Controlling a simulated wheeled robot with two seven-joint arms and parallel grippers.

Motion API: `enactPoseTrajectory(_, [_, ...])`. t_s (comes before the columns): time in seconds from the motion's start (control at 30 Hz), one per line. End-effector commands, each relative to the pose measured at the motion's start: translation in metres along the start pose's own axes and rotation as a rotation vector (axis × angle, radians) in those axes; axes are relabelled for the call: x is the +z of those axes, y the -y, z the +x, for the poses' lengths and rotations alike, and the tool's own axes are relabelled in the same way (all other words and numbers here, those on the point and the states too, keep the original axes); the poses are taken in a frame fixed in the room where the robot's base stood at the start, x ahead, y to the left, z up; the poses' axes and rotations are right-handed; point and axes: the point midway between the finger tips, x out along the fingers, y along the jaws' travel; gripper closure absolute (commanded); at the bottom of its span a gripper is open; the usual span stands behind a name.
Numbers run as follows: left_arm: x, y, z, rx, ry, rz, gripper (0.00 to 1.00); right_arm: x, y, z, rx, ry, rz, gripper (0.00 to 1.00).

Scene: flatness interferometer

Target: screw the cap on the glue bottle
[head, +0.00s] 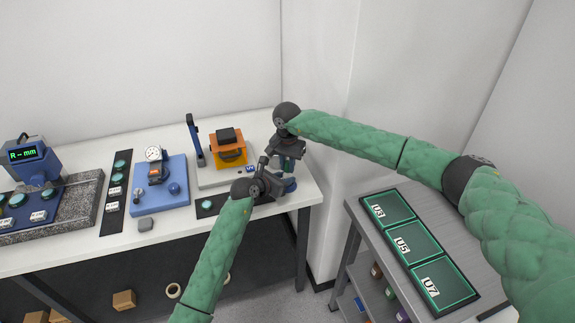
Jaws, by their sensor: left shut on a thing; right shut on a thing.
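My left gripper (280,188) is near the right end of the white bench. It is shut on a small dark blue thing (290,185), which looks like the glue bottle, mostly hidden by the fingers. My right gripper (288,162) points down just above it. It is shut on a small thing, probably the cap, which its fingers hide. The two grippers are very close together. I cannot tell whether cap and bottle touch.
An orange device (228,147) on a pale base stands just left of the grippers. A blue plate (161,187) carries a dial gauge (153,154). A wall rises behind the bench.

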Motion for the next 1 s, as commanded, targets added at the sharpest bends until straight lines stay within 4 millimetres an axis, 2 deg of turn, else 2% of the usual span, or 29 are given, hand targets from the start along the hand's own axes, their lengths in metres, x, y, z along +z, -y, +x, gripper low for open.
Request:
enactPoseTrajectory(0.3, [0.001, 0.0, 0.0, 0.0, 0.001, 0.0, 1.0, 0.0, 0.0, 0.0, 0.0, 0.0, 0.0, 1.0])
enactPoseTrajectory(0.33, [0.001, 0.0, 0.0, 0.0, 0.001, 0.0, 1.0, 0.0, 0.0, 0.0, 0.0, 0.0, 0.0, 0.78])
enactPoseTrajectory(0.43, [0.001, 0.0, 0.0, 0.0, 0.001, 0.0, 1.0, 0.0, 0.0, 0.0, 0.0, 0.0, 0.0, 0.6])
enactPoseTrajectory(0.77, [0.0, 0.0, 0.0, 0.0, 0.0, 0.0, 1.0, 0.0, 0.0, -0.002, 0.0, 0.0, 0.0, 0.6])
enactPoseTrajectory(1.0, [0.0, 0.0, 0.0, 0.0, 0.0, 0.0, 1.0, -0.001, 0.0, -0.025, -0.001, -0.002, 0.0, 0.6])
